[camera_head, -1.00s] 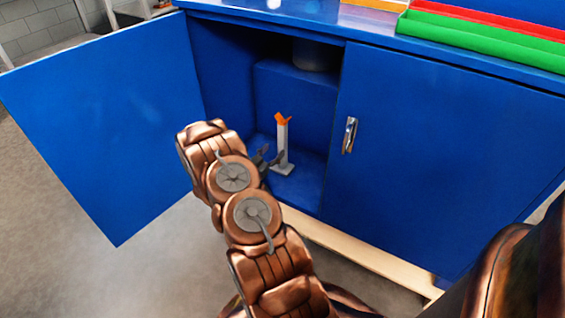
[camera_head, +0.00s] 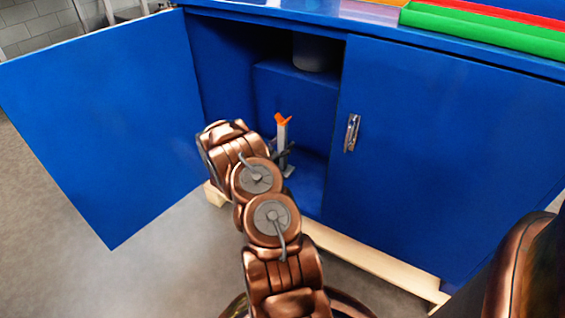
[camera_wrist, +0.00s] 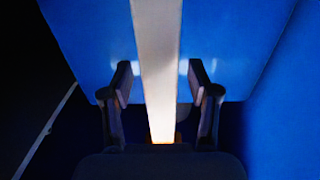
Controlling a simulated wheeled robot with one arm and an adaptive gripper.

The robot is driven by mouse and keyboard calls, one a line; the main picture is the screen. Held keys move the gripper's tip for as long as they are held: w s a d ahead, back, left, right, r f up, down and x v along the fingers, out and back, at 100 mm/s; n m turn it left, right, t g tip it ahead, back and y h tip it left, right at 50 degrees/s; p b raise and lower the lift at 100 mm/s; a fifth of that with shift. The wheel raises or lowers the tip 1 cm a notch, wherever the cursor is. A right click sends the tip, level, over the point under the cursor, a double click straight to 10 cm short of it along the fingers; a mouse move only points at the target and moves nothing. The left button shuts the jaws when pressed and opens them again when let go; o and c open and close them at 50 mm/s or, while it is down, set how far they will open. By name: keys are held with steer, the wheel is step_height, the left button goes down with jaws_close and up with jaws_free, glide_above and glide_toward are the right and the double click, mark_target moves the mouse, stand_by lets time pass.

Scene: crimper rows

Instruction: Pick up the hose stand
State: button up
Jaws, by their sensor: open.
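The hose stand (camera_head: 282,133) is a slim pale upright post with an orange forked top and a flat base. It stands on the floor of the open blue cabinet. My gripper (camera_head: 284,152) is inside the cabinet opening at the post, partly hidden by my arm. In the wrist view the pale post (camera_wrist: 157,45) runs between the two dark fingers of my gripper (camera_wrist: 160,82). The fingers are open, with a visible gap on each side of the post. A bit of orange shows at the post's lower end in that view.
The left cabinet door (camera_head: 105,125) is swung wide open; the right door (camera_head: 440,160) with its metal handle (camera_head: 352,132) is shut. A grey round container (camera_head: 317,52) sits on a raised blue block (camera_head: 290,85) behind the stand. Green and red trays (camera_head: 480,26) lie on top.

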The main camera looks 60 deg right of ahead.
steer(key=shift+d, duration=0.1)
steer(key=shift+c, duration=0.4)
jaws_close()
steer(key=shift+r, duration=0.1)
stand_by(0.3)
